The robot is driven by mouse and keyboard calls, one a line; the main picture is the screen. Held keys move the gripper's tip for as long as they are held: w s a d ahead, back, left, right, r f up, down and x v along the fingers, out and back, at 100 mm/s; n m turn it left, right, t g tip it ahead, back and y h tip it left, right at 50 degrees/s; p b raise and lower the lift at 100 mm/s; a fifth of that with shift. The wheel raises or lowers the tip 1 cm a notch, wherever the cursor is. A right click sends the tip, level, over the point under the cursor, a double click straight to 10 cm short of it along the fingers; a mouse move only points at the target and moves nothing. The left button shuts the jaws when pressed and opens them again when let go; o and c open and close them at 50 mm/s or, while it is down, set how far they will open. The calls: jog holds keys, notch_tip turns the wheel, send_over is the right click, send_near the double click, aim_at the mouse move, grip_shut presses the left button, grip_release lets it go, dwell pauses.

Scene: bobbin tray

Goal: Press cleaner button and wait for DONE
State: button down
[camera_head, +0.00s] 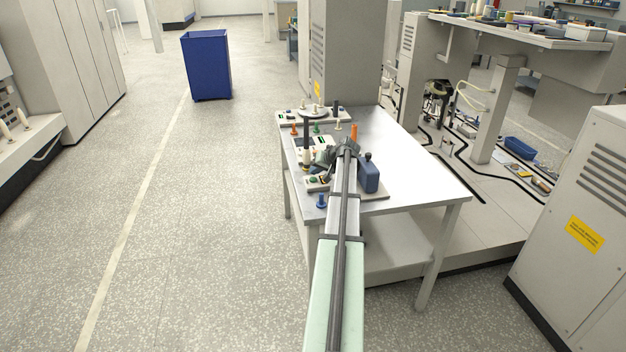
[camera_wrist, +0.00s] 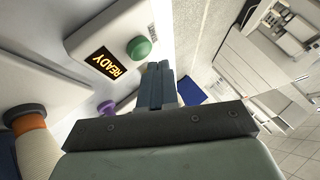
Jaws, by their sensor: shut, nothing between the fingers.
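The cleaner stands on the metal table; its lit display (camera_wrist: 106,63) reads READY in the wrist view. A round green button (camera_wrist: 138,48) sits next to the display on the pale housing. My gripper (camera_wrist: 160,72) is shut and empty, its fingertips just beside and below the green button in the wrist picture, apparently apart from it. In the head view my gripper (camera_head: 345,146) is over the table among the devices, and my arm hides part of the cleaner there.
The metal table (camera_head: 425,170) holds a dark blue container (camera_head: 369,175), a blue bobbin (camera_head: 321,201), an orange bobbin (camera_head: 354,131) and several other bobbins. A purple knob (camera_wrist: 106,107) and a bobbin with an orange band (camera_wrist: 30,124) are close in the wrist view. The table's right side is clear.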

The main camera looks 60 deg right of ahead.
aim_at(315, 179)
jog(key=shift+f, duration=0.1)
jog(key=shift+f, duration=0.3)
jog(key=shift+f, duration=0.4)
dwell(1.0)
jog(key=shift+r, duration=0.85)
jog(key=shift+r, duration=2.5)
